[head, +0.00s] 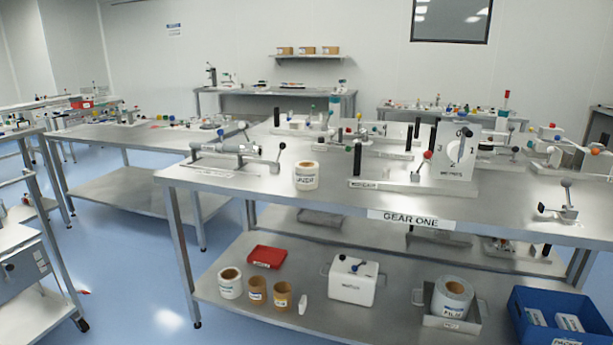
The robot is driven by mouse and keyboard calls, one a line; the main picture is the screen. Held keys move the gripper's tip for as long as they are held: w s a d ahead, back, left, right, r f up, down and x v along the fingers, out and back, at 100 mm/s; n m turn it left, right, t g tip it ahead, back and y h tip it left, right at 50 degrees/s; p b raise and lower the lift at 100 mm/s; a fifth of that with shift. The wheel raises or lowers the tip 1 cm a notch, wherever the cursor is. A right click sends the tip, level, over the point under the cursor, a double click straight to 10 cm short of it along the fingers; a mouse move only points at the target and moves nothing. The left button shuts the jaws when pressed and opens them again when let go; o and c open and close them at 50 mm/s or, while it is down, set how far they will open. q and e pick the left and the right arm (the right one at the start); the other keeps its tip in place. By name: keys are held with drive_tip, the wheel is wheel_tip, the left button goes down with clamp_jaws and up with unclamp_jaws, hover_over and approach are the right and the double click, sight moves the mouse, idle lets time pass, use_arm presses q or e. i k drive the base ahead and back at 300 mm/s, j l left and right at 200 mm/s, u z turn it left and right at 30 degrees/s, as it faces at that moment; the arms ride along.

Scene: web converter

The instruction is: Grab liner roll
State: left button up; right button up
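A short white roll (306,176) with a brown core stands upright on the top of the steel table labelled GEAR ONE (415,219), near its left front part. Its label is small but seems to read LINER. Nothing touches it that I can see. Neither my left gripper nor my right gripper shows in the head view.
A grey cylinder device with a lever (232,150) lies left of the roll, and a white dial stand (457,155) is to its right. The lower shelf holds another white roll (230,289), brown cups (282,297), a white box (352,283), a large film roll (453,297) and a blue crate (520,320).

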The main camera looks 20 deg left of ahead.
sight(306, 171)
drive_tip(key=i+j, duration=0.2)
drive_tip(key=j, duration=0.2)
drive_tip(key=i+j, duration=0.15)
drive_tip(key=j, duration=0.25)
drive_tip(key=i+j+u, duration=0.1)
drive_tip(key=j, duration=0.35)
drive_tip(key=i+j, duration=0.5)
drive_tip(key=j, duration=0.3)
